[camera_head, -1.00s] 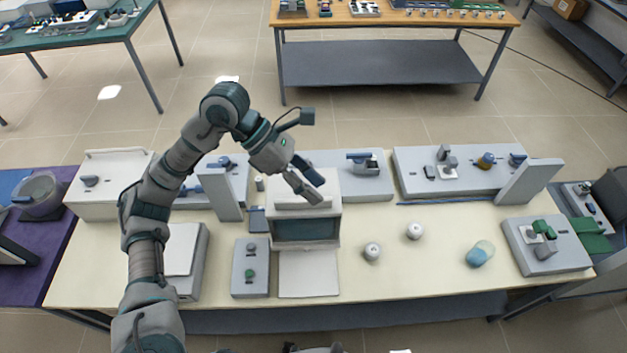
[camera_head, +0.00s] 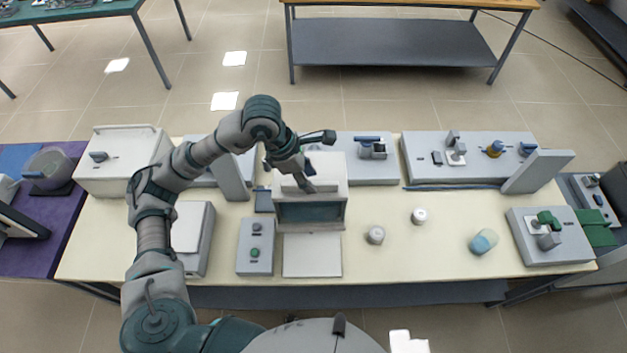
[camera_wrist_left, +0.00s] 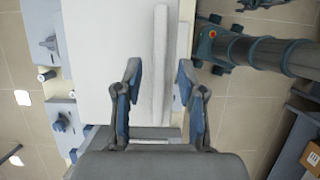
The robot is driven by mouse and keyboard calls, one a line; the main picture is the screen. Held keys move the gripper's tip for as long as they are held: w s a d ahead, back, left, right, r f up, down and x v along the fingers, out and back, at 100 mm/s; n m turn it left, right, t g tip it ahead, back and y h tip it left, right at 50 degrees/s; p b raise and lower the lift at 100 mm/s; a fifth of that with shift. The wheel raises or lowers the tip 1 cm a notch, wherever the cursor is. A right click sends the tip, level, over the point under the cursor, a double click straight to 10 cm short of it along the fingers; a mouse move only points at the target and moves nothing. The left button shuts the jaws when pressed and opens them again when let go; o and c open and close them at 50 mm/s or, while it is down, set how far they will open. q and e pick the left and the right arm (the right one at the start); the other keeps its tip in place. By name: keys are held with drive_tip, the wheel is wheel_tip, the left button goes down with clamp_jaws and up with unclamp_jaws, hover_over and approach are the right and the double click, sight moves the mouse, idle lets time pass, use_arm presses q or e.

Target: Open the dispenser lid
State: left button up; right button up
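The dispenser appears to be the white box (camera_head: 333,172) with a dark front window (camera_head: 309,212) at the middle of the cream table. A raised white bar lies across its top, and it also shows in the left wrist view as a long bar (camera_wrist_left: 161,60) on a broad white surface. My left gripper (camera_head: 306,180) is over the box top, partly hiding the bar. In the left wrist view its two fingers (camera_wrist_left: 159,82) are spread, one on each side of the bar, with gaps visible. Contact cannot be told. My right gripper is not in view.
Two small white jars (camera_head: 375,235) and a teal-and-cream bottle (camera_head: 483,241) stand to the right of the box. A grey two-knob unit (camera_head: 255,247) stands to the left front. A grey upright panel (camera_head: 229,177) stands close beside my left forearm.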

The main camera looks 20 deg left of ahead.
use_arm(q)
drive_tip(key=shift+d+f, duration=0.2)
drive_tip(key=shift+f, duration=0.45)
drive_tip(key=shift+a+f, duration=0.2)
drive_tip(key=shift+f, duration=0.5)
drive_tip(key=shift+w+a+f, duration=0.1)
drive_tip(key=shift+a+f, duration=0.05)
drive_tip(key=shift+a, duration=0.05)
drive_tip(key=shift+d, duration=0.15)
drive_tip(key=shift+c, duration=0.7)
drive_tip(key=shift+d, duration=0.15)
drive_tip(key=c, duration=0.4)
drive_tip(key=shift+d, duration=0.1)
clamp_jaws()
drive_tip(key=shift+r, duration=0.2)
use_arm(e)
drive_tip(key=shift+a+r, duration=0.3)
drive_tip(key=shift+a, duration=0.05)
